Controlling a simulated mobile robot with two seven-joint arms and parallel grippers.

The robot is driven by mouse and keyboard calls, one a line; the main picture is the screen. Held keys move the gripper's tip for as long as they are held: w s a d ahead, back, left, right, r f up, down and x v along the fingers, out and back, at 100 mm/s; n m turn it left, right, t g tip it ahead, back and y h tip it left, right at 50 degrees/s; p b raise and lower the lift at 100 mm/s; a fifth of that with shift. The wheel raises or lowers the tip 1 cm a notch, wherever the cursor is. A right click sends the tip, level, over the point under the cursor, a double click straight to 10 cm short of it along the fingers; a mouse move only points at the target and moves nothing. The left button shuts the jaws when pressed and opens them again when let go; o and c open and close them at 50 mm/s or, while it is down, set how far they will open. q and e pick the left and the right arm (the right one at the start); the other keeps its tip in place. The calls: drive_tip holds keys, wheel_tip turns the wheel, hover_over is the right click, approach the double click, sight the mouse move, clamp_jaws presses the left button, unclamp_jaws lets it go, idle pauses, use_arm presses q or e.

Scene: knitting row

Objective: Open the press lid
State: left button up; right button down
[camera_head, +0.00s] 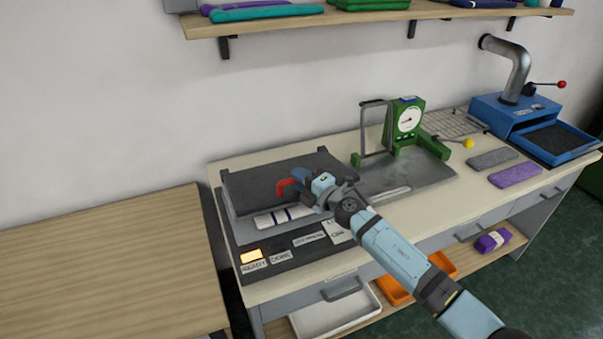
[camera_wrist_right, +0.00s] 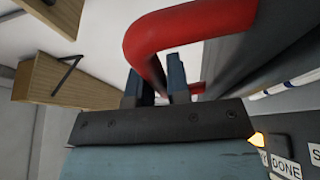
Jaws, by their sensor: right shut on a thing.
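The press (camera_head: 235,222) stands at the left end of the workbench. Its dark lid (camera_head: 262,176) lies low and nearly flat over the base; whether it is slightly raised I cannot tell. A red bar handle (camera_head: 283,187) is at the lid's front, and it fills the top of the right wrist view (camera_wrist_right: 190,28). My right gripper (camera_head: 301,179) is shut on this handle, its two dark fingers (camera_wrist_right: 160,82) meeting the red bar. The arm hides part of the lid's front right. A pale striped piece (camera_head: 272,218) shows at the press front. My left gripper is not in view.
An orange lamp (camera_head: 251,256) glows above the READY label, beside a DONE label (camera_head: 281,257). A green dial device (camera_head: 408,120) stands right of the press. A shelf (camera_head: 300,22) hangs on the wall above. A wooden table (camera_head: 110,260) stands at left.

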drive_tip(key=shift+w+a+r+p, duration=0.1)
drive_tip(key=shift+w+r+p, duration=0.2)
drive_tip(key=shift+r, duration=0.2)
drive_tip(key=shift+w+r+p, duration=0.15)
drive_tip(key=shift+r+p, duration=0.1)
drive_tip(key=shift+r, duration=0.25)
use_arm(q)
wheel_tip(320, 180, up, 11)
drive_tip(key=p, duration=1.1)
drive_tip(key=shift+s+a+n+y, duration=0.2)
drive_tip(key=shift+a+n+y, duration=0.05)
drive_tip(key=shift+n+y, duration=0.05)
use_arm(e)
drive_tip(key=w+a+r+m+g+h, duration=0.1)
drive_tip(key=w+a+r+g, duration=0.1)
drive_tip(key=w+r, duration=0.2)
wheel_tip(320, 180, up, 2)
drive_tip(key=shift+w+a+r, duration=0.1)
drive_tip(key=shift+w+a, duration=0.1)
drive_tip(key=shift+w, duration=0.15)
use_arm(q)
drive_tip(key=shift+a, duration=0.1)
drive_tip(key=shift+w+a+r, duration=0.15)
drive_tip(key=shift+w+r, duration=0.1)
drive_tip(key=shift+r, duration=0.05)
use_arm(e)
drive_tip(key=shift+w+d+h, duration=0.15)
drive_tip(key=shift+h, duration=0.15)
